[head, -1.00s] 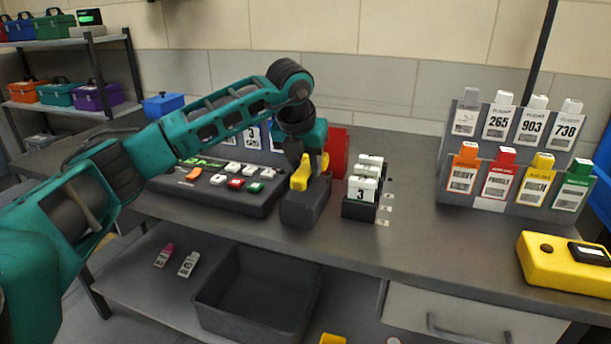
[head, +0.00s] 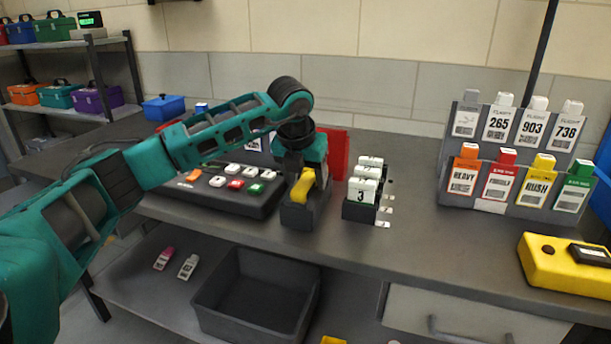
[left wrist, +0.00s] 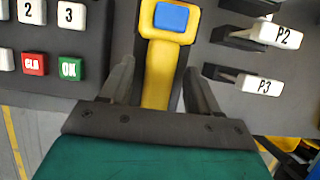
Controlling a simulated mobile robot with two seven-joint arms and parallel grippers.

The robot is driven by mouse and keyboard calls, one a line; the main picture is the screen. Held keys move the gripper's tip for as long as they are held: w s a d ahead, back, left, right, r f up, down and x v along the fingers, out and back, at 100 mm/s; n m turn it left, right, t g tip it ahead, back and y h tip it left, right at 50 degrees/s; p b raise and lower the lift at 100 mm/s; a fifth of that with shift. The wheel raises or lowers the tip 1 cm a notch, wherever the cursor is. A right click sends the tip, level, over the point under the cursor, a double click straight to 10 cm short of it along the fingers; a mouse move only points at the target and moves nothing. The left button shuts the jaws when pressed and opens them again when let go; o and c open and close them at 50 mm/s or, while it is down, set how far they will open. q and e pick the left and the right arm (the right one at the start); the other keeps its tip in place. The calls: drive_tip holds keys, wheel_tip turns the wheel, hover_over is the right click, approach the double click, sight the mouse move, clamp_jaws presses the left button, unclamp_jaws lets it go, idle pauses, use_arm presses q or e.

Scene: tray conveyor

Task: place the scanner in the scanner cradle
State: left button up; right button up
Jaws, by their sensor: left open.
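The yellow scanner (head: 303,186) stands in the dark scanner cradle (head: 300,216) on the counter. In the left wrist view the scanner (left wrist: 158,75) shows a blue patch near its top, and dark cradle surface lies around it. My left gripper (left wrist: 153,85) is open, with one finger on each side of the scanner's yellow handle and visible gaps between. In the head view the left gripper (head: 302,170) is just above and behind the scanner, its fingers largely hidden. My right gripper is not in view.
A keypad (head: 225,190) with several buttons is left of the cradle, and a dark holder (head: 357,211) with white tags is close on its right. A red panel (head: 337,154) stands behind. A tag rack (head: 475,201) and yellow box (head: 560,262) are farther right.

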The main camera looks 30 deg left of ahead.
use_arm(q)
drive_tip(key=p+v, duration=0.2)
drive_tip(key=v, duration=1)
drive_tip(key=s+d+f+m+g+h, duration=0.15)
drive_tip(key=d+f+h, duration=0.25)
drive_tip(key=d, duration=0.4)
drive_tip(key=s+d+f+m+h, duration=0.15)
drive_tip(key=d+f+h, duration=0.3)
drive_tip(key=d, duration=0.45)
drive_tip(key=s+d+r+n+t+h, duration=0.1)
drive_tip(key=s+d+n+h, duration=0.2)
drive_tip(key=d+h, duration=0.35)
drive_tip(key=s+d+r+n+t+h, duration=0.1)
drive_tip(key=s+d+n+t+h, duration=0.15)
drive_tip(key=d+h, duration=0.45)
drive_tip(key=a+f+n+t+y, duration=0.45)
drive_tip(key=f+n+y, duration=0.2)
drive_tip(key=n, duration=0.45)
drive_tip(key=a+f+n+t+y, duration=0.3)
drive_tip(key=f+n+t+y, duration=0.35)
drive_tip(key=n, duration=0.35)
drive_tip(key=s+a+f+n+g+y, duration=0.2)
drive_tip(key=s+f+n+g, duration=0.1)
drive_tip(key=s+f, duration=0.2)
drive_tip(key=s+a+f+n+g+y, duration=0.2)
drive_tip(key=s+f, duration=0.4)
drive_tip(key=f, duration=0.4)
drive_tip(key=shift+n+g+y, duration=0.5)
drive_tip(key=shift+n+g, duration=0.3)
drive_tip(key=shift+n, duration=0.15)
